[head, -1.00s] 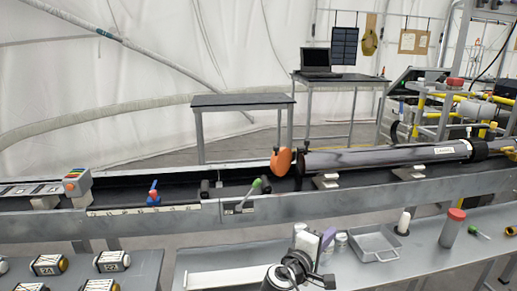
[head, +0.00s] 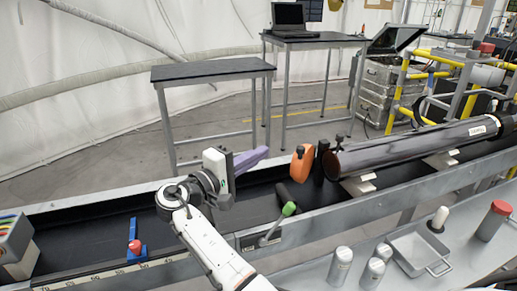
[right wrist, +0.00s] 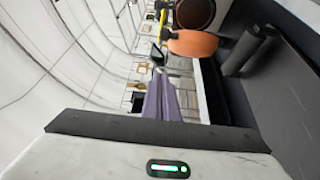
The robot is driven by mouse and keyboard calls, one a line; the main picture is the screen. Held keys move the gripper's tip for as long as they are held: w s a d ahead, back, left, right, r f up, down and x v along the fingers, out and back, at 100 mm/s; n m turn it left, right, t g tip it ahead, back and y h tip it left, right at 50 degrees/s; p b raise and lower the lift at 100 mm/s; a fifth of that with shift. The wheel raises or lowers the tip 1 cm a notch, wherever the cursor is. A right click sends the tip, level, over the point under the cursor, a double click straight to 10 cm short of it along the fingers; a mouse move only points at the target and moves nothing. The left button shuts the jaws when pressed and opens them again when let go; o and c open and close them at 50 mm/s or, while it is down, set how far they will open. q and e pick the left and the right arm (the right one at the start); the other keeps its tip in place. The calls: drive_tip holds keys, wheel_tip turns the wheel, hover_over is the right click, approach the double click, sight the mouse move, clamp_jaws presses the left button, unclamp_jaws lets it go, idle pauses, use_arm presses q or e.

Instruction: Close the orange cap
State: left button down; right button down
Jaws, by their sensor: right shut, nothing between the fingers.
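The orange cap (head: 301,163) stands swung open at the left end of the long dark tube (head: 400,148), on a dark hinge piece. In the right wrist view the cap (right wrist: 193,43) shows as an orange disc beside the tube's round open mouth (right wrist: 195,13). My right gripper (head: 264,153) has purple fingers, pressed together with nothing between them. It is left of the cap, over the black trough, and appears apart from it. The fingers (right wrist: 162,84) point toward the cap's side in the wrist view. My left gripper is not in view.
A green-tipped lever (head: 289,209) stands on the grey rail below the cap. A blue part with a red knob (head: 135,247) lies in the trough. Silver canisters (head: 340,266) and a grey tray (head: 418,252) sit on the front bench.

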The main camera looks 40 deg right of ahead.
sight(302, 158)
drive_tip(key=s+d+p, duration=0.2)
drive_tip(key=d+p, duration=0.1)
drive_tip(key=d, duration=0.4)
drive_tip(key=shift+s+d, duration=0.25)
drive_tip(key=shift+s, duration=0.1)
drive_tip(key=shift+f, duration=0.1)
